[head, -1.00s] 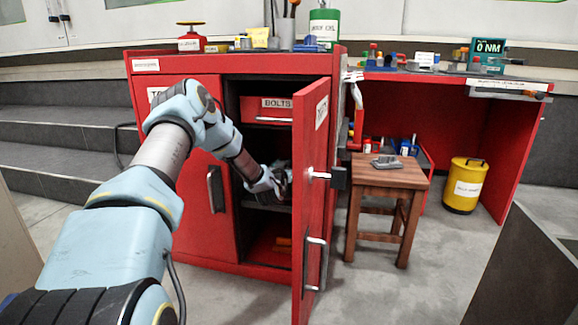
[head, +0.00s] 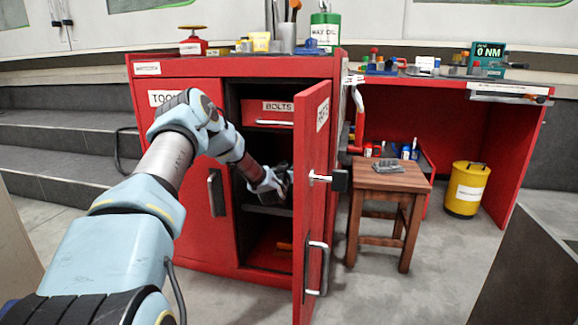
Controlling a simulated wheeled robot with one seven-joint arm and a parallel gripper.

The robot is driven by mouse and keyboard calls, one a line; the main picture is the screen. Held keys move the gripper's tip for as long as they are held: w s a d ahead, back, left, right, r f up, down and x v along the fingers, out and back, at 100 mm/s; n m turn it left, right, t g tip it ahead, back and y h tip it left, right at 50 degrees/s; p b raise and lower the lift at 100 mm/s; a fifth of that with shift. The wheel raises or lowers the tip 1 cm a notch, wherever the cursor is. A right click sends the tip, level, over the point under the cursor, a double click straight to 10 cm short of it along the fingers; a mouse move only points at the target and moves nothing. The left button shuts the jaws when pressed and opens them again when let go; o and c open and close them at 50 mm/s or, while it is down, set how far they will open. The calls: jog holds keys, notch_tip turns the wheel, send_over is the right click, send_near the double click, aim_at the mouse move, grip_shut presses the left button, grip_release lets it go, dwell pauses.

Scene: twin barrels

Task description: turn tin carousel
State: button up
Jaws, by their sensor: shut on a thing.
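My gripper (head: 279,186) is inside the open right-hand compartment of the red cabinet, just above its middle shelf. It is shut on a small dark thing, only partly visible between the gripper and the open door. This seems to be part of the tin carousel, but the door edge and my gripper hide most of it. I cannot make out its shape or which way it faces. My arm reaches in from the lower left, in front of the closed left cabinet door.
The open red door (head: 314,190) stands close to the right of my gripper. A drawer marked BOLTS (head: 270,113) is above it, and the shelf (head: 266,210) is below. A wooden stool (head: 388,178) and a yellow can (head: 466,190) stand to the right.

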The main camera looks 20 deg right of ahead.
grip_shut()
dwell(0.7)
jog(key=shift+h, duration=0.3)
jog(key=shift+a+m+g+h+b, duration=0.1)
jog(key=shift+m+g+h+b, duration=0.55)
jog(key=shift+m+h, duration=0.25)
jog(key=shift+m+g+h+b, duration=0.4)
jog(key=shift+m+g+h, duration=0.9)
jog(key=shift+g+h, duration=0.2)
jog(key=o, duration=0.9)
grip_release()
jog(key=shift+c, duration=0.2)
